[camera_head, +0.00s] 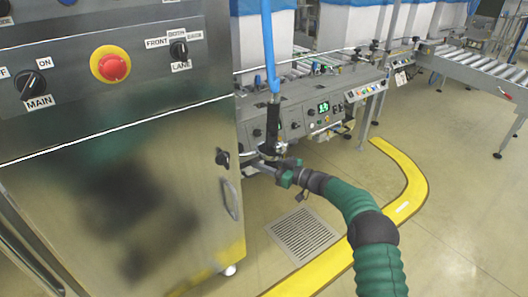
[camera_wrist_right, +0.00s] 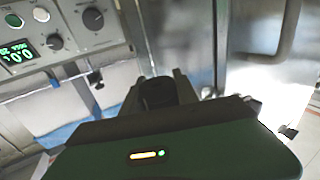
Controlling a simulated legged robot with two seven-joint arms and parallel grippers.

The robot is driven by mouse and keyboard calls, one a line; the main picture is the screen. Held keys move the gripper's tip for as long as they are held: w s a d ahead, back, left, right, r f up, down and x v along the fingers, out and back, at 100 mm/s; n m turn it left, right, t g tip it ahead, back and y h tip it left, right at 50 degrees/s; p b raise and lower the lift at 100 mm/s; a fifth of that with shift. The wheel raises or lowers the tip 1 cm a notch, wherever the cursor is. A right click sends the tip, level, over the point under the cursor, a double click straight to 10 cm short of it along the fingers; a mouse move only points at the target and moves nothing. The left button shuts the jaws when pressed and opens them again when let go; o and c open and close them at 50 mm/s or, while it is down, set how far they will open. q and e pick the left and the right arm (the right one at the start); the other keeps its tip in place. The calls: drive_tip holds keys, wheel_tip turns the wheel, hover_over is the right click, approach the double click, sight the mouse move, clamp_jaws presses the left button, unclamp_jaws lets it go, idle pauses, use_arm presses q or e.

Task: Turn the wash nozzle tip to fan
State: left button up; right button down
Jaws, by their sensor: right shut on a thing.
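The wash nozzle (camera_head: 272,125) hangs upright on a blue hose (camera_head: 268,45) beside the steel cabinet, with a black grip and metal parts at its lower end. My right gripper (camera_head: 284,168), on the green arm, is at that lower end. In the right wrist view the right gripper's dark fingers (camera_wrist_right: 160,88) are shut on a dark round piece, the nozzle tip (camera_wrist_right: 158,93). The fingers cover much of the tip, and its spray setting cannot be read. My left gripper is not in view.
The steel cabinet (camera_head: 120,190) with a red emergency button (camera_head: 110,65) and knobs fills the left. A control panel with a green display (camera_head: 323,107) stands behind the nozzle. A floor drain (camera_head: 303,235) and yellow line lie below. Roller conveyors (camera_head: 475,70) are at the right.

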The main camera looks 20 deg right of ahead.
drive_tip(key=shift+n+g+y, duration=0.6)
drive_tip(key=shift+n+g, duration=0.1)
drive_tip(key=shift+s+a+g, duration=0.1)
drive_tip(key=shift+g, duration=0.2)
drive_tip(key=c, duration=0.9)
unclamp_jaws()
drive_tip(key=p+v, duration=0.1)
drive_tip(key=v, duration=0.4)
drive_tip(key=p+v, duration=0.2)
drive_tip(key=v, duration=0.4)
drive_tip(key=p+v, duration=0.2)
drive_tip(key=v, duration=0.3)
drive_tip(key=shift+s+d+f, duration=0.1)
drive_tip(key=shift+d+f, duration=0.3)
drive_tip(key=shift+d, duration=0.05)
